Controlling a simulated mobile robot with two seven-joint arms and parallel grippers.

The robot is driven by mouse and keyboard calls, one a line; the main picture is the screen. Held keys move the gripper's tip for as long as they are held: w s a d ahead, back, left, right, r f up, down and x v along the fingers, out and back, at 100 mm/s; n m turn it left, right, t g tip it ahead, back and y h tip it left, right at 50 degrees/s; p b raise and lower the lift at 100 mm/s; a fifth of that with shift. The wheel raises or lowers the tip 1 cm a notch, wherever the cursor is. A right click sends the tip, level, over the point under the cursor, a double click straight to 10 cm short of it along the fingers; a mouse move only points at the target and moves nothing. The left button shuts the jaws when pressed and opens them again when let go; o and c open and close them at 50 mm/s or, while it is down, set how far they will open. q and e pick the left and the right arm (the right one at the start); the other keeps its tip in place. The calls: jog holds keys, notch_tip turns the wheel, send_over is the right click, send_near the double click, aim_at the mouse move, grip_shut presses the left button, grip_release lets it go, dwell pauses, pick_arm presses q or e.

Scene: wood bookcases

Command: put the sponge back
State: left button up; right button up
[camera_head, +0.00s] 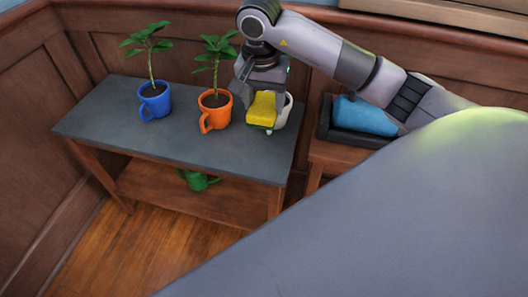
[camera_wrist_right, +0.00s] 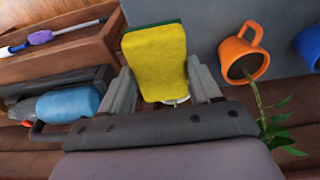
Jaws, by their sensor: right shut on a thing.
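The sponge (camera_head: 262,108) is yellow with a thin green layer, which shows along its edge in the right wrist view (camera_wrist_right: 157,62). My right gripper (camera_head: 263,92) is shut on it, with one finger on each side. The gripper points down over the right end of the grey-topped table (camera_head: 170,152). I cannot tell for sure how far the sponge is above the tabletop. A white mug (camera_head: 285,112) is partly hidden behind the sponge and gripper. My left gripper is not in view.
An orange mug (camera_head: 214,122) with a plant stands just left of the gripper; a blue mug (camera_head: 154,106) with a plant is farther left. A green watering can (camera_head: 198,181) is on the lower shelf. A dark tray (camera_head: 325,127) at right holds a blue bottle (camera_head: 365,117).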

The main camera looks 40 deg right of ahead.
notch_tip(320, 180, down, 12)
jog(key=shift+f+b, duration=0.1)
jog(key=shift+b, duration=0.45)
jog(key=shift+f, duration=2.15)
jog(key=shift+f+b, duration=0.1)
jog(key=shift+b, duration=0.25)
jog(key=o, duration=0.9)
jog(key=shift+o, duration=0.2)
